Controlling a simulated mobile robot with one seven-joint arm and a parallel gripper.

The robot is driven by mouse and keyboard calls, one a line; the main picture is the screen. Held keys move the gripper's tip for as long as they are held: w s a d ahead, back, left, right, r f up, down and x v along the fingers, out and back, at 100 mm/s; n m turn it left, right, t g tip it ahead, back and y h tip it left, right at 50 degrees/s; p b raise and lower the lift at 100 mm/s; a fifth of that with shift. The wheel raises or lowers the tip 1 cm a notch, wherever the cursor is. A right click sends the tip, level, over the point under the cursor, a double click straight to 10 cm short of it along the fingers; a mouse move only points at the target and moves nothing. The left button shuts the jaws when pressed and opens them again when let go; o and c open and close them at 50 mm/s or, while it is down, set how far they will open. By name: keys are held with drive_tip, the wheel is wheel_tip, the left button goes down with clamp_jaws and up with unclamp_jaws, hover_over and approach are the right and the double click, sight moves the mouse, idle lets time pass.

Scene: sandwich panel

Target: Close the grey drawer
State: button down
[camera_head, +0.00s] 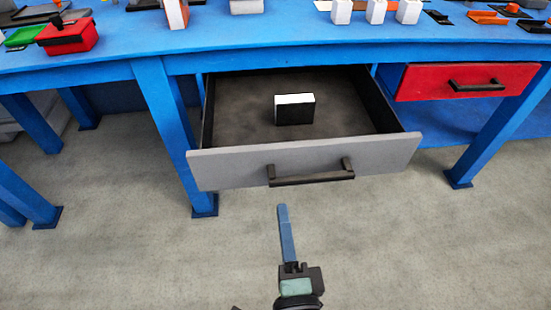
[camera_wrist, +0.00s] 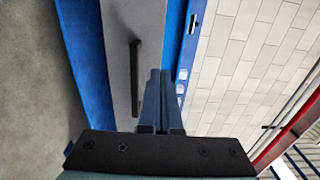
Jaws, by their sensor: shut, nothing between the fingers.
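The grey drawer (camera_head: 225,170) stands pulled out from under the blue workbench in the head view. Its front has a dark bar handle (camera_head: 311,178). A black and white box (camera_head: 295,112) stands inside the drawer. My gripper (camera_head: 282,207) is in front of the drawer, a little below the handle in the picture, and appears apart from it. Its blue fingers are shut and empty. In the wrist view, the grey drawer front (camera_wrist: 125,20) and its handle (camera_wrist: 136,80) show beyond my gripper (camera_wrist: 160,72), slightly left of the fingertips.
A shut red drawer (camera_head: 465,80) with a black handle is at the right. Blue bench legs (camera_head: 175,135) stand on both sides of the grey drawer. Bins and small parts lie on the blue benchtop (camera_head: 250,40). The floor (camera_head: 400,240) in front is clear.

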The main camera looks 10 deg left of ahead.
sight(274, 151)
drive_tip(key=p+x, duration=0.1)
drive_tip(key=x, duration=1.1)
drive_tip(key=shift+w+p, duration=0.1)
drive_tip(key=shift+p, duration=0.3)
